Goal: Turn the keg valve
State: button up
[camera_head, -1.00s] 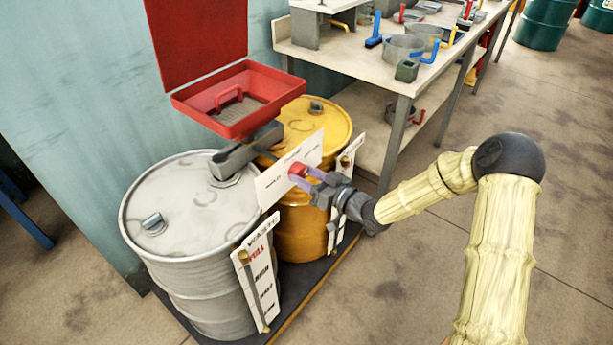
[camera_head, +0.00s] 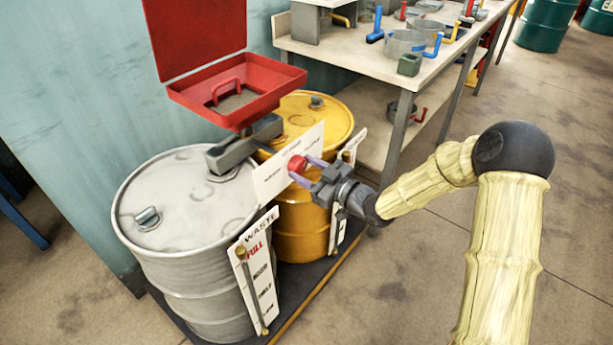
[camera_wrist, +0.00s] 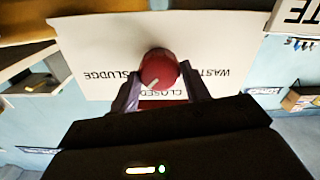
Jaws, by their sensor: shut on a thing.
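The keg valve is a red round knob (camera_head: 297,164) on a white label plate (camera_head: 270,182) in front of the two drums. In the wrist view the knob (camera_wrist: 159,70) sits on the plate (camera_wrist: 110,45), which reads SLUDGE, CLOSED and WASTE, upside down. A pale mark on the knob's face points down and left, near CLOSED. My gripper (camera_head: 303,171) is shut on the knob, with its purple fingers on either side in the wrist view (camera_wrist: 160,85). The grey-white drum (camera_head: 170,215) stands left and the yellow drum (camera_head: 310,125) right behind the plate.
An open red funnel box (camera_head: 235,100) stands above the drums on a grey pipe piece (camera_head: 240,150). A gauge board (camera_head: 255,275) marked WASTE is on the grey drum's front. A workbench (camera_head: 350,48) with containers is behind right. The floor at right is clear.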

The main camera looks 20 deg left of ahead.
jog(key=n+b, duration=0.3)
jog(key=b, duration=0.1)
jog(key=n+b, duration=0.2)
jog(key=shift+f+n, duration=0.3)
jog(key=shift+f, duration=0.05)
jog(key=n+b, duration=0.3)
jog(key=shift+r, duration=0.2)
jog(key=o, duration=1)
jog(key=shift+r, duration=0.1)
jog(key=p+v, duration=0.3)
jog(key=v, duration=1.4)
jog(key=shift+s+d, duration=0.2)
